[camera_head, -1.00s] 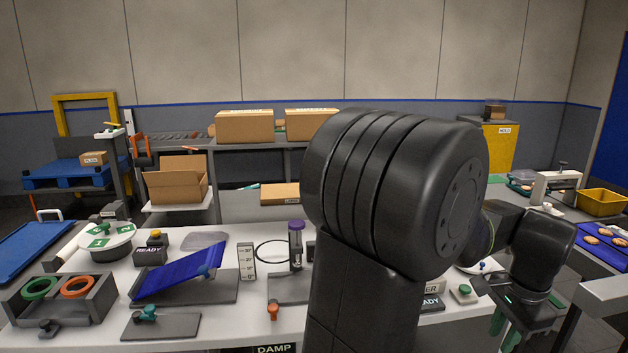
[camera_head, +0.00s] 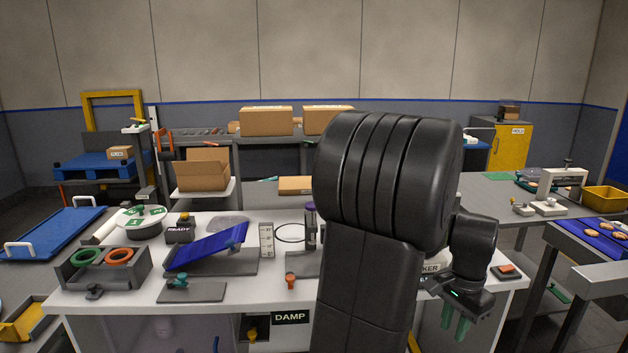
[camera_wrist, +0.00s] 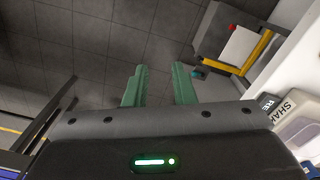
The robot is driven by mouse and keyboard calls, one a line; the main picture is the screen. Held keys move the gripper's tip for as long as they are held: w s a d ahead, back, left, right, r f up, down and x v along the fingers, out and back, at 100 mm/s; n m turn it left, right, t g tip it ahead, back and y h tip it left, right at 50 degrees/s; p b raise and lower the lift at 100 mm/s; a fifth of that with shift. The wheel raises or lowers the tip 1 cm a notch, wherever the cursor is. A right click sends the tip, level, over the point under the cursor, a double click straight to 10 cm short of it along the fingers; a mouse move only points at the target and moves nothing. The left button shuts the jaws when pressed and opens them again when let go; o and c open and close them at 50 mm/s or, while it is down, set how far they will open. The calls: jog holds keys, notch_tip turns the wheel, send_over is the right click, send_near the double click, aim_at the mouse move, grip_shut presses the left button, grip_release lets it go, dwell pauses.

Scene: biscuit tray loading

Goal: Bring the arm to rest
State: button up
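My gripper (camera_head: 455,322) hangs below my black arm at the right front of the white workbench, with its green fingers pointing down. In the wrist view my gripper (camera_wrist: 160,88) shows two green fingers set apart with nothing between them, over dark floor tiles. My upper arm fills the middle of the head view and hides part of the bench behind it.
The white workbench (camera_head: 235,285) carries a blue sloped panel (camera_head: 208,247), a grey holder (camera_head: 70,272) with rings and other small items. Floor shows between the tables.

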jog(key=shift+w+a+f+n, duration=0.25)
jog(key=shift+w+a+n, duration=0.1)
jog(key=shift+a, duration=0.15)
